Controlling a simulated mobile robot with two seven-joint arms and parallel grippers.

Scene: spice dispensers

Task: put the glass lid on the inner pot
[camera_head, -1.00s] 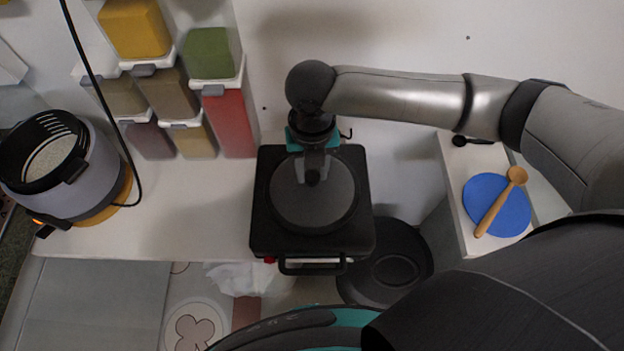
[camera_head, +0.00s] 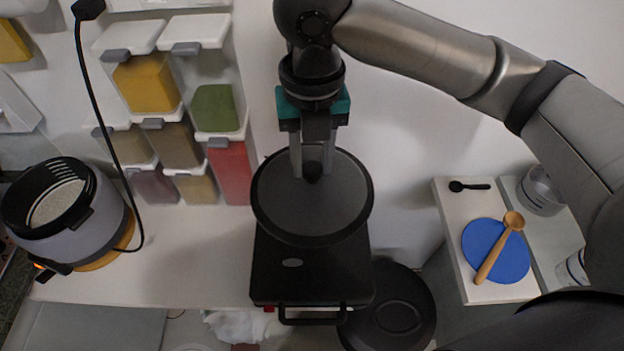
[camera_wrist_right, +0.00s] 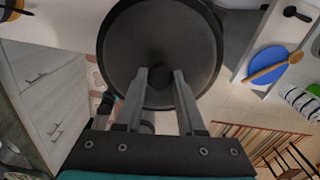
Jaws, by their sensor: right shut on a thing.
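The glass lid (camera_head: 305,215) is a round, dark, smoky disc with a black rim and a small black knob. My right gripper (camera_head: 312,168) is shut on the knob, and the lid hangs above a black box with a front handle. In the right wrist view the lid (camera_wrist_right: 160,40) fills the upper middle, with its knob between the fingertips (camera_wrist_right: 160,78). The inner pot appears to be the dark-rimmed vessel (camera_head: 80,212) inside the grey cooker (camera_head: 100,228) at the left, uncovered, with pale grains in it. My left gripper is not in view.
The black box (camera_head: 310,268) stands on the white counter (camera_head: 190,265). Spice dispensers (camera_head: 150,85) hang on the wall between cooker and lid. A black cord (camera_head: 103,130) drops beside the cooker. A wooden spoon (camera_head: 497,250) and blue disc (camera_head: 480,245) lie at right.

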